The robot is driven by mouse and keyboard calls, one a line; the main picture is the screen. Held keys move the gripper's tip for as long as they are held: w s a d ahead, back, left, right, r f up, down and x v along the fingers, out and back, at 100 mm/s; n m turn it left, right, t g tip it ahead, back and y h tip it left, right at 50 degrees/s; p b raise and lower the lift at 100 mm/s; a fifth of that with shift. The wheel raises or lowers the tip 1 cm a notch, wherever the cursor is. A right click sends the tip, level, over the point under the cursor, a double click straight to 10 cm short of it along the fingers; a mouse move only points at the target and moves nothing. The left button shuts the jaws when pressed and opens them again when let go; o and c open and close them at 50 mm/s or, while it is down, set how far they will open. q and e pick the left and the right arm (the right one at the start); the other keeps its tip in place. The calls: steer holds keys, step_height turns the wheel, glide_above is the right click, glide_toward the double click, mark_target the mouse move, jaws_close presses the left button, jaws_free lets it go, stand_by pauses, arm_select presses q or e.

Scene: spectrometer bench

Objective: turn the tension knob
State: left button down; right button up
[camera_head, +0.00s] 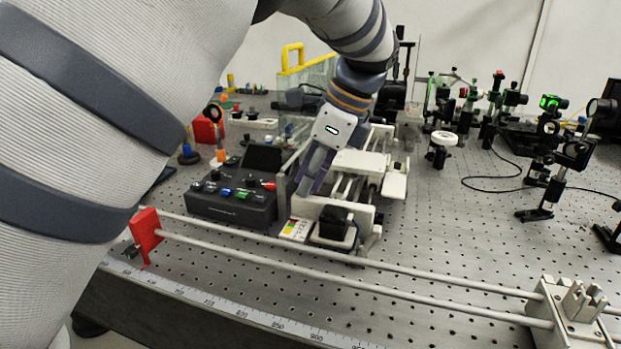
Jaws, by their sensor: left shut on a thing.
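My left gripper (308,184) reaches down from the upper middle to the left side of a beige bench device (347,192) with rods and plates. Its fingers point down and slightly left and are shut on the tension knob, which the fingers and the device hide from this view. I cannot tell the knob's turn angle. A black block (333,222) sits on the device's front, below and right of the fingertips. My right gripper is out of view.
A black control box (232,200) with coloured knobs stands just left of the device. Two long rods run in front, from a red end block (145,234) to a pale holder (568,312). Optics mounts (553,165) stand at right. The perforated table between is mostly clear.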

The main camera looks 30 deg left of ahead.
arm_select(q)
steer(key=n, duration=0.1)
steer(key=n+g, duration=0.1)
steer(key=n, duration=0.1)
steer(key=shift+w+a+f+n+g+h+b, duration=0.1)
steer(key=shift+w+f+n+g+h+b, duration=0.05)
steer(key=shift+w+n+g+h+b, duration=0.2)
steer(key=n+g+h, duration=0.1)
steer(key=n, duration=0.2)
steer(key=shift+a+n+b, duration=0.15)
steer(key=shift+n+b, duration=0.2)
steer(key=n+h, duration=0.1)
steer(key=n, duration=0.2)
steer(key=shift+a+n+g, duration=0.1)
steer(key=shift+n+g, duration=0.15)
steer(key=shift+n, duration=0.05)
steer(key=shift+a+n+h+b, duration=0.15)
steer(key=shift+n+h+b, duration=0.4)
steer(key=shift+n, duration=0.95)
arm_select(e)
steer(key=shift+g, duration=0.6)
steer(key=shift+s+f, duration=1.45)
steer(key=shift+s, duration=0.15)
arm_select(q)
steer(key=c, duration=1.5)
jaws_free()
